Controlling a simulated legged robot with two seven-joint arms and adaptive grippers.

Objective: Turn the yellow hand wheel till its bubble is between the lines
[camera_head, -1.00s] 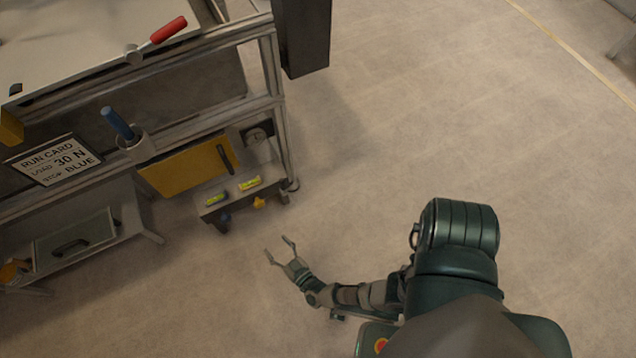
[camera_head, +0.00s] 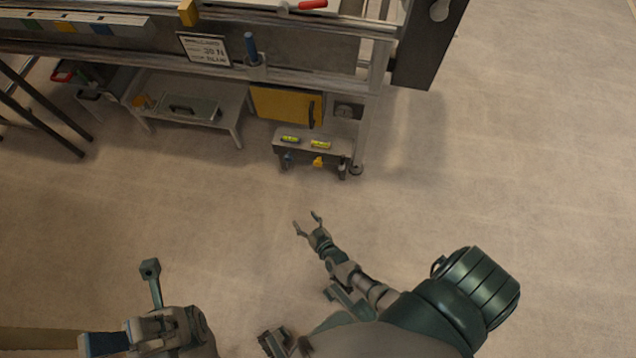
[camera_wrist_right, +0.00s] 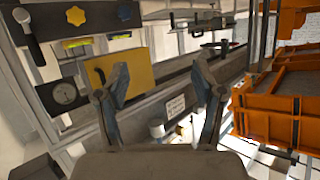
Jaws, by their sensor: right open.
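The yellow hand wheel (camera_head: 319,161) is on the front of a small grey shelf unit under the bench, right of a blue wheel (camera_head: 288,158). Above it lies a yellow level vial (camera_head: 321,144); its bubble and lines are too small to read. In the right wrist view the yellow wheel (camera_wrist_right: 75,16) is at the top left. My right gripper (camera_head: 307,221) is open and empty, apart from the wheel and nearer to me; its fingers also frame the wrist view (camera_wrist_right: 160,82). My left gripper (camera_head: 150,279) is at the lower left, partly visible, its opening unclear.
A second vial (camera_head: 290,139) is above the blue wheel. A yellow panel (camera_head: 285,105) with a dark handle and a round gauge (camera_head: 347,111) are behind the shelf. A dark post (camera_head: 428,45) is at the right. The floor before the shelf is clear.

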